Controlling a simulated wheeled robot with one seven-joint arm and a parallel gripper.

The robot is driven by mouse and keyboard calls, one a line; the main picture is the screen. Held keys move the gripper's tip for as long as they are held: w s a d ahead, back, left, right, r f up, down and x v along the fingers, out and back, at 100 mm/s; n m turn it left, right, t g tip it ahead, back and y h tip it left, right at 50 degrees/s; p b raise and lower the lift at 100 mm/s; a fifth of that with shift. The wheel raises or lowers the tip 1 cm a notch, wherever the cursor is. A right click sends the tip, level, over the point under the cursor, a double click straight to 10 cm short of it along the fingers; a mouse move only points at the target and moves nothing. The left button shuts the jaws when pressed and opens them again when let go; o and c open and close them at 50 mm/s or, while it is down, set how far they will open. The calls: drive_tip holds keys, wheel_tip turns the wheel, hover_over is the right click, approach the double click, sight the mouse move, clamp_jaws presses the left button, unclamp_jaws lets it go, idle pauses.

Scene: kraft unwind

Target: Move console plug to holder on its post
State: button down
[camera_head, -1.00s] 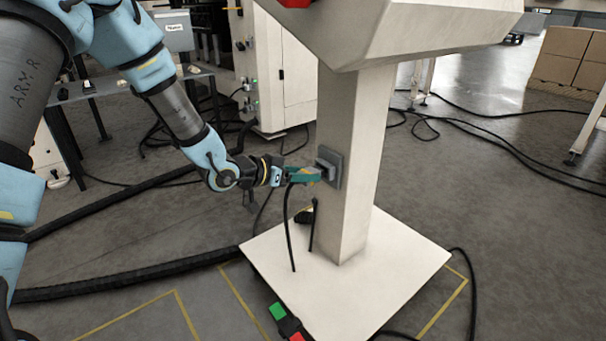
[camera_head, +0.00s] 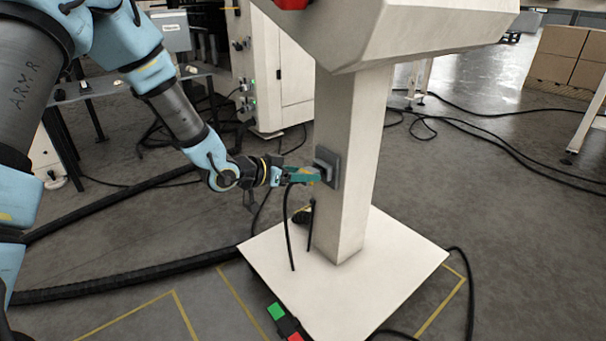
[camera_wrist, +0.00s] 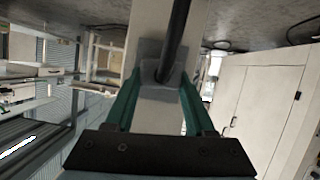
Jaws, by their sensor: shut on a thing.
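My gripper (camera_head: 312,174) is at the left face of the console's pale post (camera_head: 345,220), beside the grey holder (camera_head: 328,167) on that face. In the wrist view, its teal fingers (camera_wrist: 158,88) are shut on a grey plug (camera_wrist: 150,52) with a black cable (camera_wrist: 178,30) rising from it in the picture. In the head view the plug is mostly hidden at the fingertips, and a black cable (camera_head: 286,215) hangs below the gripper. The fingertips are very close to the holder; I cannot tell whether the plug touches it or sits in it.
The post stands on a white base plate (camera_head: 400,270). The sloped console body (camera_head: 400,35) overhangs the holder. Black cables and a thick hose (camera_head: 140,278) lie on the floor. A white cabinet (camera_head: 285,75) stands behind. A green and red block (camera_head: 277,312) is at the plate's front edge.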

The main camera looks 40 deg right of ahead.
drive_tip(key=shift+d+p, duration=0.3)
drive_tip(key=shift+d, duration=0.15)
idle(0.6)
drive_tip(key=shift+c, duration=0.9)
unclamp_jaws()
